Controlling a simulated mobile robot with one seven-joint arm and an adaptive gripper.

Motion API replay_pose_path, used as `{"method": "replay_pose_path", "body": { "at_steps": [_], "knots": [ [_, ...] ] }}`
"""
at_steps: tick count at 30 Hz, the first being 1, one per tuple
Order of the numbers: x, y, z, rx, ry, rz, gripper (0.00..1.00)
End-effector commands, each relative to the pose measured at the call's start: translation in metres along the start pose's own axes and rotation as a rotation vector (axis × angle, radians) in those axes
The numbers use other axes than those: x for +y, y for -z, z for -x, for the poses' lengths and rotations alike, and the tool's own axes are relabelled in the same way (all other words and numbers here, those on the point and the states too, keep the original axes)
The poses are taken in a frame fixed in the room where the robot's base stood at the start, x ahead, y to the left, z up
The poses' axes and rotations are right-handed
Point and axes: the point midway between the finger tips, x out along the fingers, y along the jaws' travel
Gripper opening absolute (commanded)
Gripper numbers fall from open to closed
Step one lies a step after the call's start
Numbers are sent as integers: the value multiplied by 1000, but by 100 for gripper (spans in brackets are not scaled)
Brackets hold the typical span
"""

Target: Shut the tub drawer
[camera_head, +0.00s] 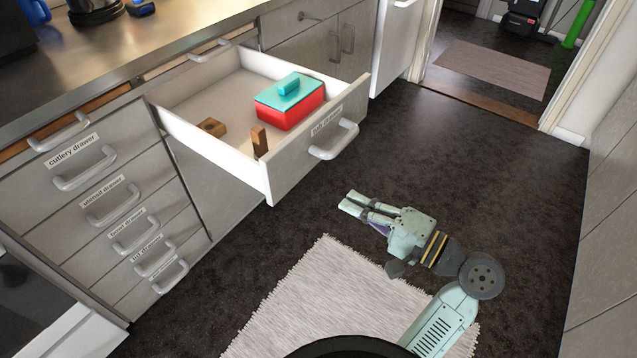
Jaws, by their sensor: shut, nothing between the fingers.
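The tub drawer (300,172) stands pulled far out from the counter, its labelled front panel facing me. Inside lie a red tub with a turquoise lid (289,103) and two small brown wooden blocks, one with a hole (212,127) and one upright near the front (260,142). My gripper (352,204) is shut and empty. It appears in front of the drawer, apart from it, with its fingers pointing left in the picture.
A stack of closed, labelled drawers, topped by the cutlery drawer (78,158), stands left of the open drawer. A pale rug (300,300) lies on the dark floor below my arm. Bare floor (480,165) extends right toward a doorway with a brown mat (492,69).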

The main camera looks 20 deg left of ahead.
Motion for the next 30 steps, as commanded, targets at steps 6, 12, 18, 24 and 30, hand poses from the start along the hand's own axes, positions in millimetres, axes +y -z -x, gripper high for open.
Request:
{"method": "replay_pose_path", "body": {
  "at_steps": [6,12,18,24,30],
  "knots": [
    [-2,-1,-35,-7,0,1,0],
    [-2,-2,-80,-7,-1,3,0],
    [-2,-1,-115,-4,-1,3,0],
    [-1,0,-134,-1,-1,4,0],
    [0,0,-137,0,-1,5,0]
  ]
}}
